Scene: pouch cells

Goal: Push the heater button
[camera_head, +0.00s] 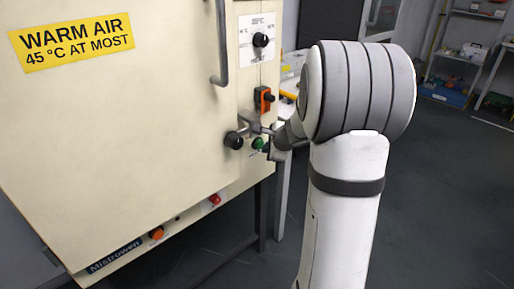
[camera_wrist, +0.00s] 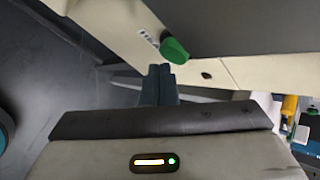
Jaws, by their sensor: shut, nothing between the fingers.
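A cream oven cabinet (camera_head: 130,110) carries a "WARM AIR 45 °C AT MOST" label and a column of controls on its right side. A round green button (camera_head: 258,143) sits low in that column, beside a black knob (camera_head: 233,140). A green button also shows in the wrist view (camera_wrist: 174,48), with small print beside it too blurred to read. My gripper (camera_wrist: 160,70) is shut and empty, its fingertips just below the green button in that view; I cannot tell whether they touch. In the head view my gripper (camera_head: 262,128) is beside the green button, partly hidden by my arm.
Above the green button are an orange switch (camera_head: 263,99) and a temperature dial (camera_head: 260,40). A grey door handle (camera_head: 221,45) stands out from the front. A red button (camera_head: 214,199) and an orange button (camera_head: 156,233) are on the lower edge. Shelves stand at back right; the floor between is clear.

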